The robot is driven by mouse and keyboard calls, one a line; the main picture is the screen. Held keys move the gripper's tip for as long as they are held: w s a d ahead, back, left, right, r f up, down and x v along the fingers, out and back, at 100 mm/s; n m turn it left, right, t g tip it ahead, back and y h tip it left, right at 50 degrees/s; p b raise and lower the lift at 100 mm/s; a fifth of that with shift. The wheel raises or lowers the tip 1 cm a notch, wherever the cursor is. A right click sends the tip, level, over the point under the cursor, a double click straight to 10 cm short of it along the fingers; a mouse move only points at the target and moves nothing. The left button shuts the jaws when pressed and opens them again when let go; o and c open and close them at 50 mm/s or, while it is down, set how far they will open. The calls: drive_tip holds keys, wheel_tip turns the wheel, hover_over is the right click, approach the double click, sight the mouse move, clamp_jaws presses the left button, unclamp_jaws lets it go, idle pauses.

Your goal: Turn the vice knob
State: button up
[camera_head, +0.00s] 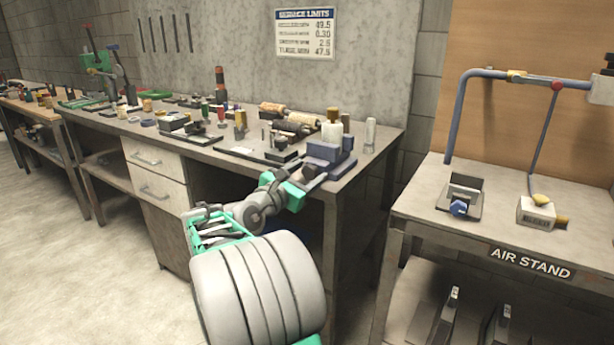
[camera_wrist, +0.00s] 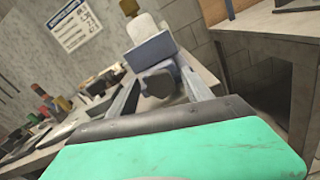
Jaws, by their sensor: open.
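The blue-grey vice (camera_head: 326,152) sits at the right front corner of the grey workbench. It also shows in the wrist view (camera_wrist: 150,50), straight ahead of my gripper. Its dark grey knob (camera_wrist: 160,84) faces me there. My gripper (camera_head: 313,172) is at the bench's front edge, right at the vice. In the wrist view my gripper (camera_wrist: 161,79) is open, with one finger on each side of the knob. I cannot tell whether either finger touches it. In the head view my gripper hides the knob.
The workbench (camera_head: 385,137) carries many small tools and bottles left of and behind the vice. A white bottle with a tan cap (camera_head: 332,130) stands close behind it. The air stand table (camera_head: 415,205) is to the right, across a gap.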

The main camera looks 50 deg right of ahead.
clamp_jaws()
idle(0.5)
drive_tip(key=shift+r+m+p, duration=0.1)
drive_tip(key=shift+m+p, duration=0.6)
drive_tip(key=shift+m, duration=0.3)
drive_tip(key=shift+m+p, duration=0.4)
drive_tip(key=shift+m, duration=0.8)
drive_tip(key=m, duration=0.4)
drive_tip(key=shift+s+f+m, duration=0.1)
drive_tip(key=shift+f+m, duration=0.1)
drive_tip(key=shift+m, duration=0.1)
